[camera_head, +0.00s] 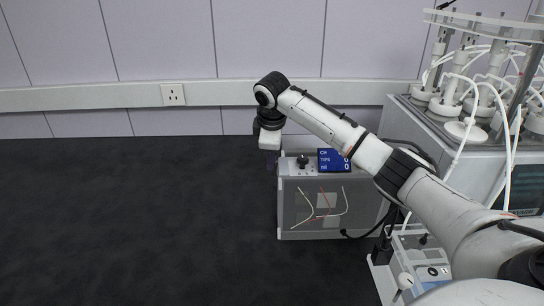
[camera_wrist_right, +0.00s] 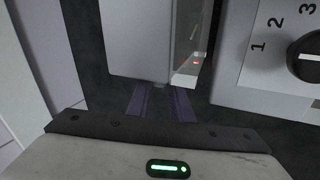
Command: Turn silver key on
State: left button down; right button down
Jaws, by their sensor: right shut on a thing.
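My right gripper (camera_head: 270,156) points down at the left end of a grey box-shaped device (camera_head: 290,215) on the dark floor area. In the right wrist view its two dark purple fingers (camera_wrist_right: 160,103) reach to the lower edge of a pale grey block (camera_wrist_right: 150,40). The fingers are shut on a small greyish piece (camera_wrist_right: 160,85), which I take for the silver key. It is almost wholly hidden, so its turn cannot be seen. My left gripper is not in view.
A black dial (camera_head: 303,160) marked 1, 2, 3 and a blue display (camera_head: 334,160) sit on top of the device. Reactor vessels with white tubes stand on a grey cabinet (camera_head: 420,125) at right. A wall socket (camera_head: 173,94) is behind. The left floor is clear.

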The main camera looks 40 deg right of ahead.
jog(key=shift+a+f, duration=0.1)
jog(key=c, duration=1.6)
grip_release()
jog(key=v, duration=1)
jog(key=shift+a+b, duration=0.1)
jog(key=shift+b, duration=0.2)
